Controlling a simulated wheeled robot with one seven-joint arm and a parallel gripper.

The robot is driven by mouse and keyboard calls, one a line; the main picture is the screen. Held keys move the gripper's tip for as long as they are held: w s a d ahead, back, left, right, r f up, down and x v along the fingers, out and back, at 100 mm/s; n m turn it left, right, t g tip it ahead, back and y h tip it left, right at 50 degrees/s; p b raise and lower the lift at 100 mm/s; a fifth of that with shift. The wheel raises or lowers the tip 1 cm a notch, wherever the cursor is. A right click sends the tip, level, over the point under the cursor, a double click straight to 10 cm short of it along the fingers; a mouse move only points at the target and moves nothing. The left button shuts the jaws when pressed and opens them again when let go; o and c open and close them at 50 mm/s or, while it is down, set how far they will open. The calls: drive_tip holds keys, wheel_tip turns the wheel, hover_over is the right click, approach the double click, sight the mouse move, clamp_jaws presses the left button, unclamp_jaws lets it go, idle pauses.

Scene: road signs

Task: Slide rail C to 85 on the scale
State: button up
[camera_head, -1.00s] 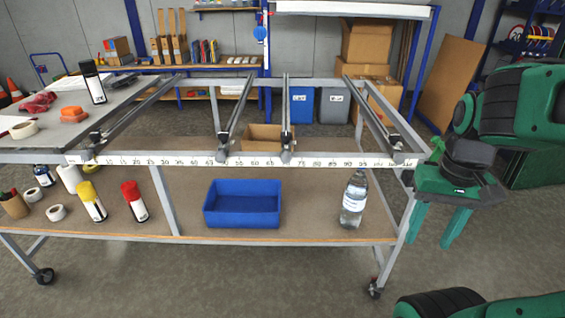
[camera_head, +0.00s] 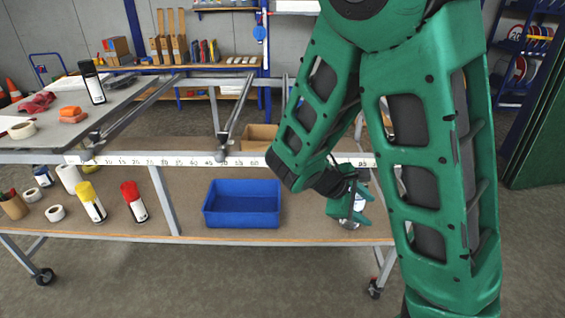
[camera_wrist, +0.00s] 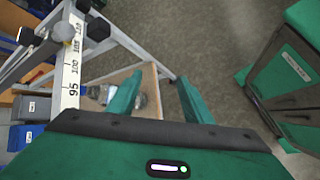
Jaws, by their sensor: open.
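The white scale bar (camera_head: 190,160) runs along the frame's front edge. In the wrist view the scale (camera_wrist: 70,75) shows 95, 100 and higher numbers left of my fingers. A left rail (camera_head: 140,105) and a middle rail (camera_head: 234,115) are visible in the head view. Part of a third rail (camera_head: 285,92) shows beside my arm, which hides its front end. A rail end with a dark knob (camera_wrist: 63,31) sits near 105 in the wrist view. I cannot read which rail is C. My gripper (camera_head: 350,207) is open and empty in front of the scale's right part; its fingers (camera_wrist: 160,98) are spread.
A blue bin (camera_head: 242,205) and a water bottle (camera_wrist: 140,101) stand on the lower shelf. Spray cans, including a yellow one (camera_head: 90,202) and a red one (camera_head: 134,201), stand to the left. Floor is free in front of the frame.

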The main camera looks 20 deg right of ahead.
drive_tip(key=w+a+r+n+t+h, duration=0.1)
drive_tip(key=w+a+r+n+t, duration=0.1)
drive_tip(key=w+a+n+t, duration=0.45)
drive_tip(key=w+a+r+n+t, duration=0.1)
drive_tip(key=a+r+n+t, duration=0.15)
drive_tip(key=a+n, duration=0.45)
drive_tip(key=w+a+r+n+t+h, duration=0.1)
drive_tip(key=w+a+n+t, duration=0.35)
drive_tip(key=a, duration=0.55)
drive_tip(key=x, duration=1)
drive_tip(key=shift+d+r, duration=0.2)
drive_tip(key=shift+d, duration=0.1)
drive_tip(key=shift+w+t, duration=0.15)
drive_tip(key=shift+t, duration=0.1)
clamp_jaws()
